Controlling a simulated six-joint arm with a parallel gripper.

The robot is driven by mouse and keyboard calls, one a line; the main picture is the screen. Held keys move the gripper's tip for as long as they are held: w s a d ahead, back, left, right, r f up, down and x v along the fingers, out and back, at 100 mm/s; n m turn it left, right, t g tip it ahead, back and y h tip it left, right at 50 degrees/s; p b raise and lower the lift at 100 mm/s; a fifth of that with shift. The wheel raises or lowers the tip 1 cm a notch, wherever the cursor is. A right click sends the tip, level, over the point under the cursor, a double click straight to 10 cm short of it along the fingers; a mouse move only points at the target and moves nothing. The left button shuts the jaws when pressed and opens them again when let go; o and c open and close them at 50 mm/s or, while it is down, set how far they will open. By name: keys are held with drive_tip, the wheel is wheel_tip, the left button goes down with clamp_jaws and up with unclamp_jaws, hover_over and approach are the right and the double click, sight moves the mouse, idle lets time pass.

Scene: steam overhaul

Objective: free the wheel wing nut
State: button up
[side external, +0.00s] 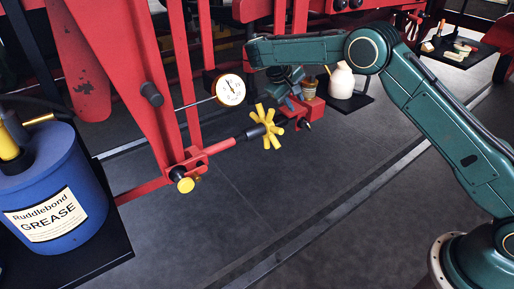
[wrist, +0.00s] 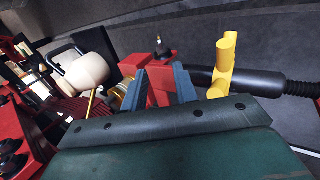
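A yellow spoked wheel (side external: 266,127) sits on a dark shaft at the end of a red rod in the side view. It shows edge-on in the wrist view (wrist: 222,66), right of my fingers. I cannot make out a separate wing nut on it. My gripper (side external: 291,101) is just above and to the right of the wheel. In the wrist view my gripper (wrist: 160,76) has its two blue-grey fingers apart. A red block (wrist: 163,92) with a dark pointed stud shows between and beyond them. I see nothing clearly held. The wheel is outside the fingers.
A round dial gauge (side external: 230,90) on a thin rod stands left of my gripper. A cream bottle (side external: 341,80) is close on the right. A blue grease drum (side external: 55,190) stands far left, beside red frame bars. The dark floor below and in front of the wheel is clear.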

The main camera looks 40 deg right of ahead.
drive_tip(key=shift+c, duration=0.4)
drive_tip(key=c, duration=0.4)
drive_tip(key=shift+d, duration=0.15)
clamp_jaws()
drive_tip(key=w+d+f+t+y, duration=0.2)
drive_tip(key=w+d+y, duration=0.15)
drive_tip(key=d, duration=0.75)
drive_tip(key=s+d+r+t+y, duration=0.1)
drive_tip(key=s+d+r+y, duration=0.3)
drive_tip(key=s+y, duration=0.3)
drive_tip(key=shift+s+d+r+n+t, duration=0.2)
drive_tip(key=shift+s+d+n+t, duration=0.2)
drive_tip(key=shift+d, duration=0.15)
